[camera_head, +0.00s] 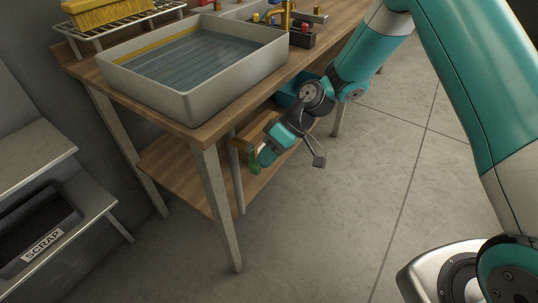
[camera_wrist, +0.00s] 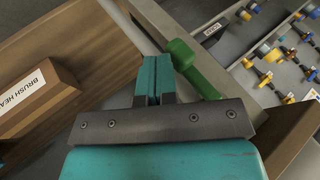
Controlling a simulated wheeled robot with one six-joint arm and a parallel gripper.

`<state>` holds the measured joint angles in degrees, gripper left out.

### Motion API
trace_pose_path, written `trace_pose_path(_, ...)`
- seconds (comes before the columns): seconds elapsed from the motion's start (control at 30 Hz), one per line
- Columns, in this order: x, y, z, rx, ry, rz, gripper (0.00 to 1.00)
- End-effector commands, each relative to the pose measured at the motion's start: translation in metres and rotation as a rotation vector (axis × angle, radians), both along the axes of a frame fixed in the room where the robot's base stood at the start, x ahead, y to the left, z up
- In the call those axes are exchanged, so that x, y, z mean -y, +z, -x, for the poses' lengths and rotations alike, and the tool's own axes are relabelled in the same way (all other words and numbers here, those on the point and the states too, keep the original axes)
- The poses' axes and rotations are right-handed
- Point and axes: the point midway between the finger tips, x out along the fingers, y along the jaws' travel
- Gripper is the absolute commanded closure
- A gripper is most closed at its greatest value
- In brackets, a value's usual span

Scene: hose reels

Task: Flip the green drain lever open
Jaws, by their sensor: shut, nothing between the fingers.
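In the wrist view the green lever (camera_wrist: 193,67) lies slanted just right of my fingertips. My gripper (camera_head: 266,155) reaches under the bench's front edge, close to the lever. In the wrist view my gripper (camera_wrist: 155,70) has its two teal fingers together with nothing between them. I cannot tell whether the fingers touch the lever. The grey basin (camera_head: 190,100) above holds water.
A wooden lower shelf (camera_head: 165,165) and bench leg (camera_head: 218,205) are close to my gripper. A box labelled BRUSH HEA... (camera_wrist: 40,90) sits left in the wrist view. Blue and yellow fittings (camera_wrist: 268,55) lie at right. A scrap bin (camera_head: 35,220) stands left. The floor at right is clear.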

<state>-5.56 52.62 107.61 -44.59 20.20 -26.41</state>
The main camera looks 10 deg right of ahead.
Motion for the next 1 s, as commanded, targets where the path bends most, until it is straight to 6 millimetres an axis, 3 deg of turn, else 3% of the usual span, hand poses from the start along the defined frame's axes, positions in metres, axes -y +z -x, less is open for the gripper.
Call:
trace_pose_path(0.57,0.003,0.016,-0.003,0.001,0.0,0.001,1.0)
trace_pose_path(0.77,0.024,0.015,-0.02,0.002,0.002,0.001,1.0)
trace_pose_path(1.0,0.062,0.055,-0.032,0.005,0.004,0.001,1.0)
